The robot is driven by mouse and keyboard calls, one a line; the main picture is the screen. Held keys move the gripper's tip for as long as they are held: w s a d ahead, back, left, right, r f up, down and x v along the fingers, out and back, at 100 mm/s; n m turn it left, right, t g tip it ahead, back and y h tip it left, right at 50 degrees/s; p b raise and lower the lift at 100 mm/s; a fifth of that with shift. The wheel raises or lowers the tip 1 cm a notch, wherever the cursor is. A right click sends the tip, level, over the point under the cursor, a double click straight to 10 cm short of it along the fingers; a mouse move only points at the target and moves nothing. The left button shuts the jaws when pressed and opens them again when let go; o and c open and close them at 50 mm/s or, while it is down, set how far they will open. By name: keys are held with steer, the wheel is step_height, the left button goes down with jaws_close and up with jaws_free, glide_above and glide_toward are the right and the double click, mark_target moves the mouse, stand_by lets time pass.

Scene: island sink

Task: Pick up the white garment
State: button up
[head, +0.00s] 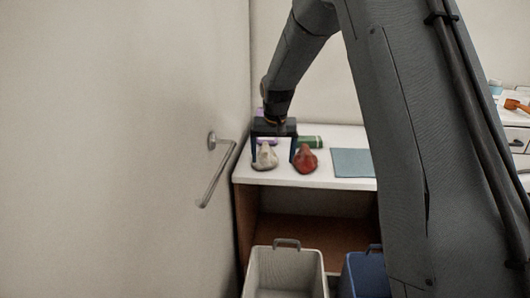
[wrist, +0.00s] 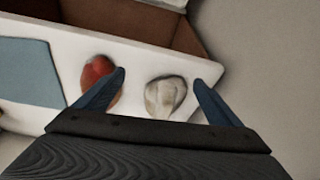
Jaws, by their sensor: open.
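The white garment (head: 265,157) is a small crumpled heap on the left end of the white counter. It also shows in the wrist view (wrist: 165,95), near the counter edge. My gripper (head: 273,160) is open above the counter, its two fingers pointing down around the place where the garment lies. In the wrist view the garment sits between the two fingertips (wrist: 160,78), nearer the right one. I cannot tell how far above the garment the fingertips are. Nothing is held.
A red garment (head: 306,158) lies right beside the white one, close to one finger. A green item (head: 309,142) and a blue-grey mat (head: 351,162) are also on the counter (head: 315,178). A wall rail (head: 219,175) is at left. A light bin (head: 285,275) and a blue bin (head: 363,275) stand below.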

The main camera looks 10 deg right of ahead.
step_height(320, 180, up, 2)
steer(key=t+p, duration=0.1)
glide_above(266, 148)
steer(key=s, duration=0.4)
steer(key=shift+w+a+m, duration=0.15)
steer(key=shift+a+m, duration=0.05)
steer(key=shift+m, duration=0.1)
steer(key=shift+w, duration=0.35)
steer(key=shift+w+p+x, duration=0.25)
steer(key=shift+p+x, duration=0.6)
steer(key=shift+x, duration=1.05)
steer(key=shift+w+p+x, duration=0.2)
steer(key=shift+p+x, duration=0.6)
steer(key=shift+x, duration=1.1)
steer(key=shift+d+r, duration=0.1)
steer(key=shift+r, duration=0.05)
steer(key=c, duration=1.1)
steer(key=shift+c, duration=0.3)
